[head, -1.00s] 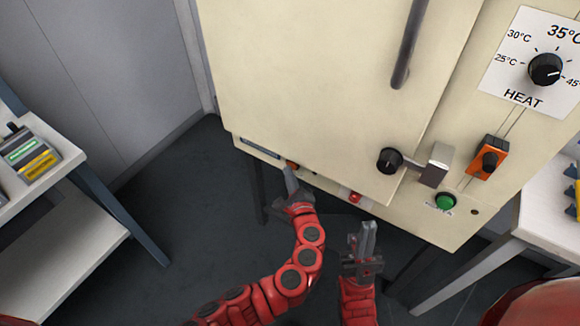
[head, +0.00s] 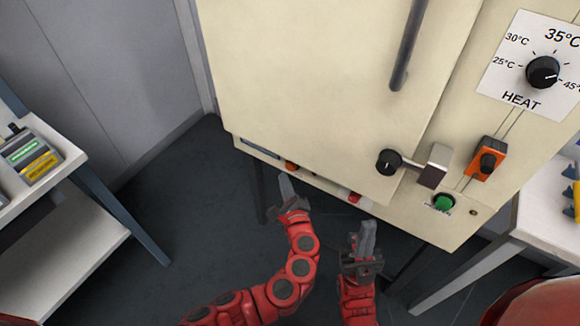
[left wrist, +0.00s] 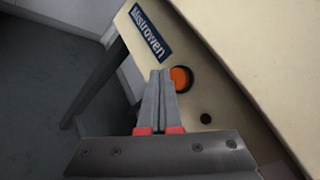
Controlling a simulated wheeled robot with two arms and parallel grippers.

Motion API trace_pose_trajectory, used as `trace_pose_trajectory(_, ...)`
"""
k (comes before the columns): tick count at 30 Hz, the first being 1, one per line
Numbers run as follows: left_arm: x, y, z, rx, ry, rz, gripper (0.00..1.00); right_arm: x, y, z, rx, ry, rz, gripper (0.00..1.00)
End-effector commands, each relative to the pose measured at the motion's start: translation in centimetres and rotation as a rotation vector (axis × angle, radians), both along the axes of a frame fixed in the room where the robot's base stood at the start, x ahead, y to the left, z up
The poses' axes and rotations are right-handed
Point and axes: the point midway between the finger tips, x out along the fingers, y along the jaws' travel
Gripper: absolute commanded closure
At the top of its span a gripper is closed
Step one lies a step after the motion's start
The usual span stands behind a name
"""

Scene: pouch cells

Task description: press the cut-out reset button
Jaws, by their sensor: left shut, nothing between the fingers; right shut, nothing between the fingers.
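An orange round button (left wrist: 182,79) in a dark ring sits on the cream cabinet's lower panel, right of the blue "Mistrowen" plate (left wrist: 151,32). No caption on it is readable. It also shows small in the head view (head: 291,167). My left gripper (head: 284,180) is shut and empty, its tips just below that button. My right gripper (head: 369,226) is shut and empty, below the panel. A green button (head: 443,204) and a red one (head: 355,197) are further right.
The cream cabinet (head: 300,80) has a door handle (head: 406,45), a black knob with a latch (head: 389,161), an orange switch (head: 487,159) and a HEAT dial (head: 542,72). Tables stand left (head: 70,240) and right (head: 535,225).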

Motion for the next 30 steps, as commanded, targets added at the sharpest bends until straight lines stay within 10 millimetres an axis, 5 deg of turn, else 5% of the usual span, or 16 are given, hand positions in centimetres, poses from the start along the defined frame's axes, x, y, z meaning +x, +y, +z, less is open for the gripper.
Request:
trace_pose_trajectory(13,-3.4,2.5,0.0,0.001,0.001,-0.001,1.00,0.0,0.0,0.7,0.000,0.000,0.000,1.00)
trace_pose_trajectory(30,-3.5,2.5,0.0,0.000,0.001,-0.001,1.00,0.0,0.0,0.7,0.000,0.000,0.000,1.00)
